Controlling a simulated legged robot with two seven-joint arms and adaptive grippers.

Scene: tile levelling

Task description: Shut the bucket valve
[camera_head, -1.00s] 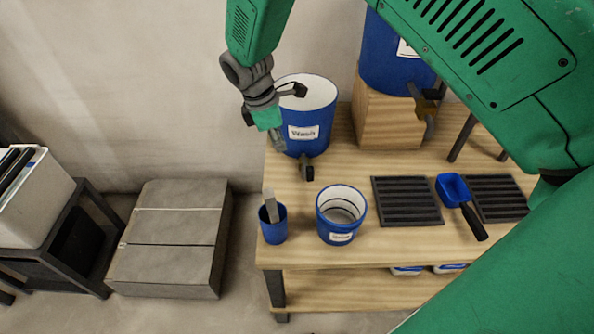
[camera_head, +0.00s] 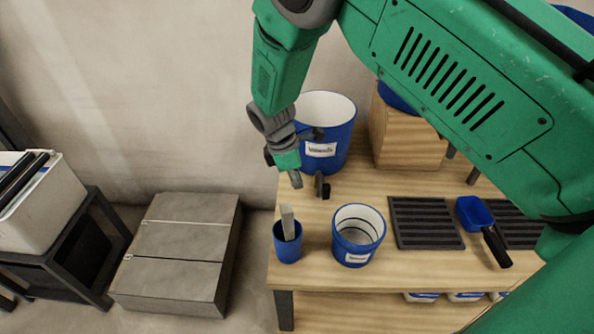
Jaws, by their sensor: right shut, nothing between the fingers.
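The blue bucket labelled "Wash" (camera_head: 334,150) stands on the wooden table, with a dark valve (camera_head: 322,187) low on its front. My right gripper (camera_head: 296,181) points down just left of the valve, in front of the bucket. It is shut and empty. I cannot tell whether its fingertips touch the valve. A second blue bucket (camera_head: 397,97) sits on a wooden box (camera_head: 408,137); my right arm hides most of it, and its valve is out of sight. My left gripper is not in view.
On the table (camera_head: 320,276) are a small blue cup (camera_head: 287,248) with a grey tool, a small open blue bucket (camera_head: 352,250), a ribbed dark tray (camera_head: 425,223) and a blue scoop (camera_head: 474,213). Grey slabs (camera_head: 180,240) lie at left.

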